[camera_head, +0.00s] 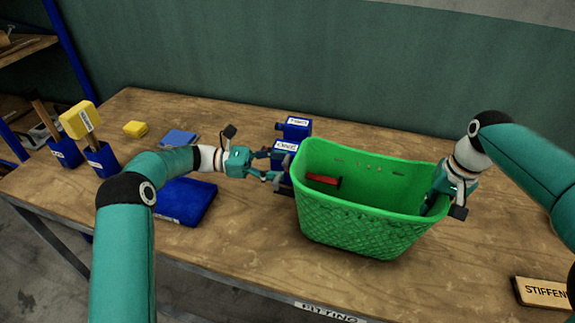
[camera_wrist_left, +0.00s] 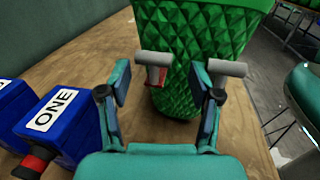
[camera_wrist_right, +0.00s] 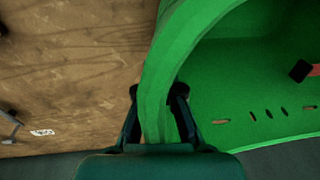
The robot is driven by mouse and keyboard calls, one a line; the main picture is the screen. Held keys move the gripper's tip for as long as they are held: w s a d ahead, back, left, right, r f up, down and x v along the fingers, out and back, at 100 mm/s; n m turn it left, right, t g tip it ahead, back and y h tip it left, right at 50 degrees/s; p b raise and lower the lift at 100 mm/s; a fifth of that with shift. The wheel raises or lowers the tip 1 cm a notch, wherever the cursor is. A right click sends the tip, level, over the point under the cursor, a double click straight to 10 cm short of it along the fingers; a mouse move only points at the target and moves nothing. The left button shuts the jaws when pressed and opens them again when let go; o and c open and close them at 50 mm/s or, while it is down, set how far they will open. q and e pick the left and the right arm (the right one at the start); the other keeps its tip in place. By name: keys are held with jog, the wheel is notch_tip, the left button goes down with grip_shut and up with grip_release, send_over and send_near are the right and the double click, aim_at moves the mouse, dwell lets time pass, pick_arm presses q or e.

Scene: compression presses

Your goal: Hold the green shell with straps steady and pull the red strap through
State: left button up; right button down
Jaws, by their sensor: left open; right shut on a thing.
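The green shell (camera_head: 345,225) is a tall, basket-like tub with a diamond-patterned outside, standing on the wooden table. The red strap (camera_head: 323,180) lies inside against its left wall, with a dark end. In the left wrist view a short red piece (camera_wrist_left: 155,77) shows at the shell's outer wall, partly behind one fingertip. My left gripper (camera_head: 277,165) is open and empty, just left of the shell, its fingers pointing at that wall. My right gripper (camera_wrist_right: 160,95) is shut on the shell's right rim, one finger on each side. Its fingertips are partly hidden in the head view.
Blue blocks with white labels (camera_head: 297,128) stand close behind my left gripper; one reads ONE in the left wrist view (camera_wrist_left: 60,118). A dark blue pad (camera_head: 185,200), a yellow block (camera_head: 136,129) and mallets in blue holders (camera_head: 102,160) are left. A labelled wooden plate (camera_head: 541,293) lies front right.

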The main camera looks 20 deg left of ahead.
pick_arm(q)
jog(key=shift+w+d+f, duration=0.15)
jog(key=shift+d, duration=0.95)
grip_shut()
